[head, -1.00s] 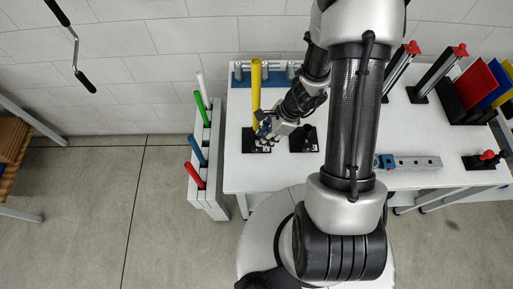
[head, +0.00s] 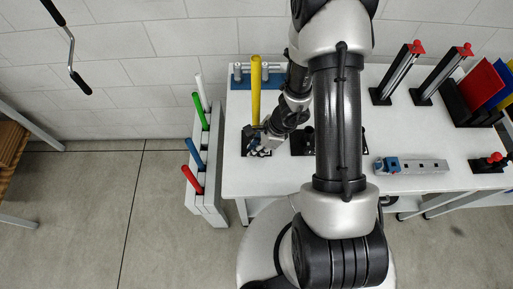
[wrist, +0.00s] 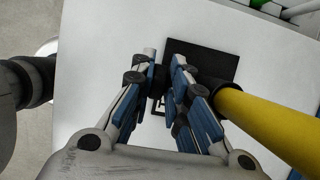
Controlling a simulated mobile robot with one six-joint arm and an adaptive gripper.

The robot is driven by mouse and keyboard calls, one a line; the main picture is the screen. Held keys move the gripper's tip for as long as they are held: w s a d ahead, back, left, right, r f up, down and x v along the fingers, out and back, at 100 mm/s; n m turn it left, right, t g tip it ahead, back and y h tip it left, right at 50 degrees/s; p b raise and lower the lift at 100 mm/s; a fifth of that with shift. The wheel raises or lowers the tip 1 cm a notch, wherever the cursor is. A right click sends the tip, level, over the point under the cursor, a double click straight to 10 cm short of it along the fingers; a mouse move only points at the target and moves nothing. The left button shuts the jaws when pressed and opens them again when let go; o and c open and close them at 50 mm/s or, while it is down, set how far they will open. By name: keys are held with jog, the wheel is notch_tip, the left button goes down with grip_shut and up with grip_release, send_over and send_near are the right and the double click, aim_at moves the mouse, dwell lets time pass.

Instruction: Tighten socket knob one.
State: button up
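A yellow rod (head: 256,92) stands upright in a black socket on a square black base (wrist: 210,55) at the table's left end. The rod (wrist: 265,130) crosses the lower right of the wrist view, its dark socket collar (wrist: 212,90) beside my right finger. My gripper (head: 257,148) is low at this base, in front of the rod. In the wrist view, its blue-and-grey fingers (wrist: 164,70) point at the base with a narrow gap between the tips. I see no clear knob in the gap; the fingers may hide it. Pale marks on the base show through the gap.
Another black base (head: 301,143) stands right of the gripper, partly behind my arm. A blue fixture (head: 241,80) lies behind the rod. A white rack (head: 202,185) with coloured rods stands off the table's left edge. A grey bar with a blue end (head: 415,166) lies on the right.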

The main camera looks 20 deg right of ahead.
grip_shut()
jog(key=shift+b, duration=0.4)
jog(key=y+b, duration=0.2)
jog(key=b, duration=0.1)
jog(key=t+y+b, duration=0.1)
jog(key=shift+d+f+y+b, duration=0.3)
jog(key=shift+d, duration=0.05)
jog(key=t+y+b, duration=0.1)
jog(key=y+b, duration=0.2)
jog(key=shift+s+d, duration=0.1)
jog(key=shift+d, duration=0.05)
jog(key=shift+d+t+y+b, duration=0.1)
jog(key=shift+t+y+b, duration=0.3)
jog(key=shift+y+b, duration=0.7)
jog(key=shift+r, duration=0.1)
